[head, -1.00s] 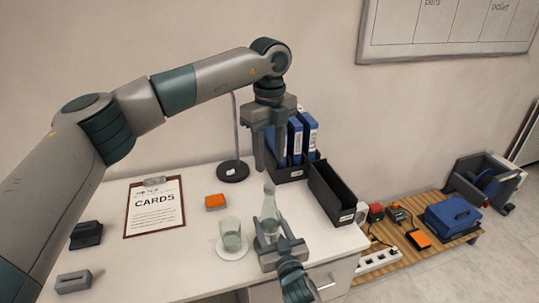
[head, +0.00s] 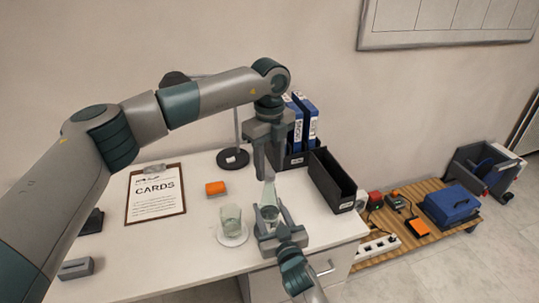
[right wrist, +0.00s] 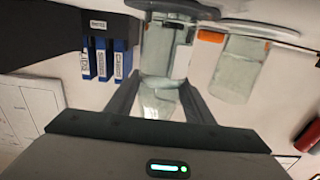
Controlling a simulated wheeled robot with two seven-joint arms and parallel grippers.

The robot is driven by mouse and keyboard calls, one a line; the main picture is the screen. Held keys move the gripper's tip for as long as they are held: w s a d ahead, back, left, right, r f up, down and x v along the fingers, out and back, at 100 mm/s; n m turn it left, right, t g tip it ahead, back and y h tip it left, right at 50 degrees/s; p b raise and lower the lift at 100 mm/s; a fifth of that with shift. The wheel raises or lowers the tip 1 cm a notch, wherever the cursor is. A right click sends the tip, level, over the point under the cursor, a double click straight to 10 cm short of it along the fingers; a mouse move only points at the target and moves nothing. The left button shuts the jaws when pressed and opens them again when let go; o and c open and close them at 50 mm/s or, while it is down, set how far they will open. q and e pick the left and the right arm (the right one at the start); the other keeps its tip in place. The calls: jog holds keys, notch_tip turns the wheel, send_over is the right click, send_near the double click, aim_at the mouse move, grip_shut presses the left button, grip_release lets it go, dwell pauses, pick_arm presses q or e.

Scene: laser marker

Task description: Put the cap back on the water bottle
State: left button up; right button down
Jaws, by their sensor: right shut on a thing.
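The clear water bottle (head: 270,197) stands on the white table, its neck pointing up. My right gripper (head: 268,226) is shut on its lower part from the front; the bottle also shows between the fingers in the right wrist view (right wrist: 160,103). My left gripper (head: 269,175) points down right over the bottle's neck, its fingertips around or just beside the top. I cannot tell whether its fingers are shut on something. The cap cannot be made out; the left fingers may hide it.
A glass on a white coaster (head: 231,238) stands close to the bottle's left. A black bin (head: 331,182) and blue binders (head: 305,122) stand behind on the right.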

pick_arm(q)
jog(key=shift+f, duration=0.4)
grip_shut()
